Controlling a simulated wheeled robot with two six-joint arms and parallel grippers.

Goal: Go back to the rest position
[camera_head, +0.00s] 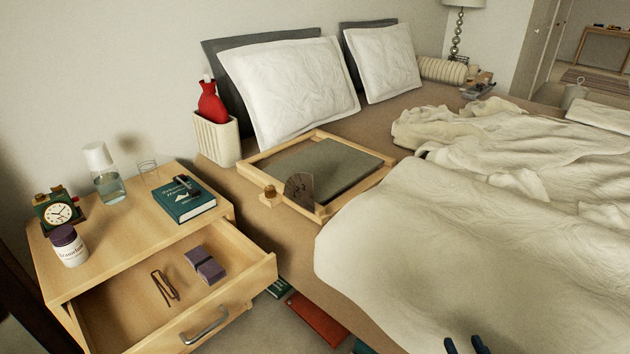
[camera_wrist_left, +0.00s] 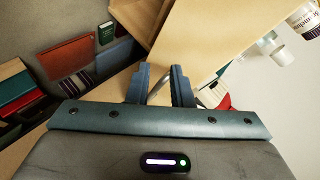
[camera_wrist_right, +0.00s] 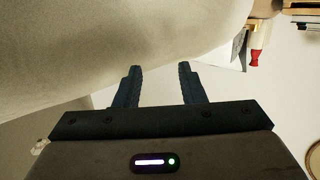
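My right gripper (camera_head: 465,346) shows only as two dark fingertips at the bottom edge of the head view, in front of the bed. In the right wrist view its fingers (camera_wrist_right: 160,80) are spread apart with nothing between them. My left gripper is outside the head view. In the left wrist view its fingers (camera_wrist_left: 160,75) are parted and empty, with the wooden nightstand beyond them. The nightstand (camera_head: 120,265) has its drawer (camera_head: 262,272) pulled open. In the drawer lie a purple block-like item (camera_head: 205,265) and a brown hairpin-shaped item (camera_head: 165,287).
The bed with a pale duvet (camera_head: 430,250) fills the right side. A wooden tray (camera_head: 375,187) lies on it. A clock (camera_head: 60,214), a labelled jar (camera_head: 69,247), a carafe (camera_head: 104,180) and a teal book (camera_head: 185,205) stand or lie on the nightstand. A red flat item (camera_head: 316,318) lies below the bed edge.

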